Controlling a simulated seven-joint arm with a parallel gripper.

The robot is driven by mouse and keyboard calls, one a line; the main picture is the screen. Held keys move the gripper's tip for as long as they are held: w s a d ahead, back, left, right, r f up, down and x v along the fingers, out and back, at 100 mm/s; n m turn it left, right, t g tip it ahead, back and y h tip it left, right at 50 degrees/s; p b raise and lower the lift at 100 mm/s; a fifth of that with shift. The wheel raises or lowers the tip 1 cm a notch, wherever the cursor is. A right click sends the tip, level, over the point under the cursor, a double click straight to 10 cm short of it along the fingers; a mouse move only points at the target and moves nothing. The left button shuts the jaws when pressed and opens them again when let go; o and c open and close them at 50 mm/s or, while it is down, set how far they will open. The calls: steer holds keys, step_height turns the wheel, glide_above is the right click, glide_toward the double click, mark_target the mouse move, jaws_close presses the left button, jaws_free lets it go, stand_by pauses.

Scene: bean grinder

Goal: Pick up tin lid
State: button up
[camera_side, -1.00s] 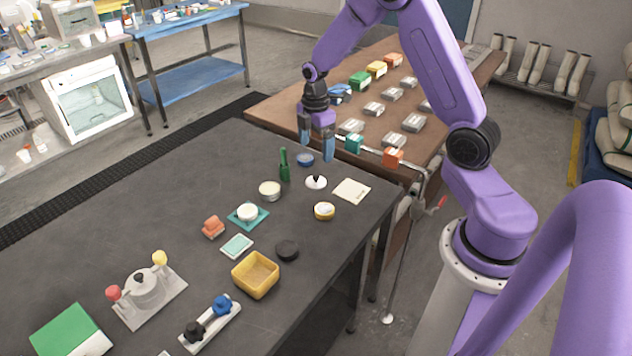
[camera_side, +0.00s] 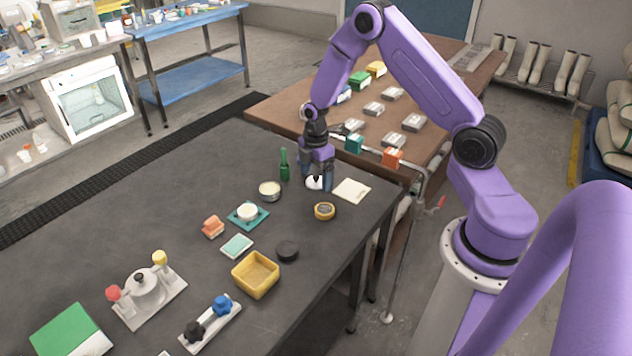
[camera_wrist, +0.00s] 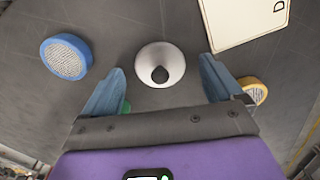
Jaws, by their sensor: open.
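The tin lid (camera_side: 313,183), a small white disc with a black knob, lies on the dark table near its right side. In the wrist view the tin lid (camera_wrist: 148,70) shows whole, knob up, between the lines of the two blue fingers. My gripper (camera_side: 316,187) is open and points down over the lid. Its fingers stand on either side of the lid in the picture, with nothing held. I cannot tell how much height is left between the fingertips and the table.
A cream card (camera_side: 351,190) lies right of the lid. A yellow-rimmed round piece (camera_side: 324,211) lies in front. A green bottle (camera_side: 284,165) and a round tin (camera_side: 270,190) stand to the left. A blue-rimmed round piece (camera_wrist: 66,57) lies close by in the wrist view.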

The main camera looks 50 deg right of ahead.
steer(key=c, duration=1.1)
